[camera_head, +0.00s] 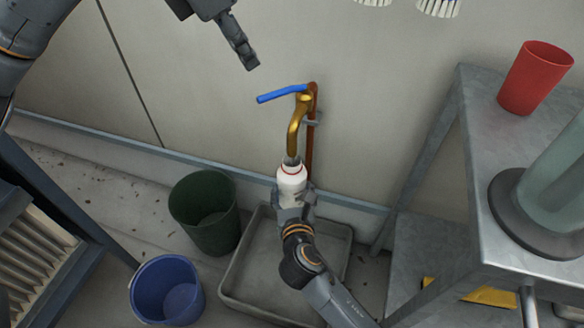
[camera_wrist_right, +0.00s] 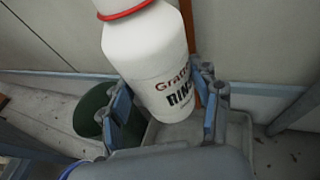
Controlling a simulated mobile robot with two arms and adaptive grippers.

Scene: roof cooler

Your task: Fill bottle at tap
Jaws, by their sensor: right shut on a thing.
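The brass tap (camera_head: 296,128) stands on a copper pipe by the wall, with its blue lever (camera_head: 282,94) pointing left. The white bottle (camera_head: 291,180) has a red ring at its neck and is upright or nearly so, its mouth at the tap's outlet. My right gripper (camera_head: 294,207) is shut on the bottle's body. In the right wrist view the bottle (camera_wrist_right: 150,65), with dark lettering, sits between the two fingers (camera_wrist_right: 168,105). No water is visible. My left gripper (camera_head: 250,62) is above and left of the lever, apart from it; its finger gap is hidden.
A grey basin (camera_head: 252,272) lies on the floor below the tap. A green bucket (camera_head: 205,240) and a blue bucket (camera_head: 166,292) stand left of it. A metal table (camera_head: 480,130) at right bears a red cup (camera_head: 535,78) and a clear cylinder (camera_head: 560,185).

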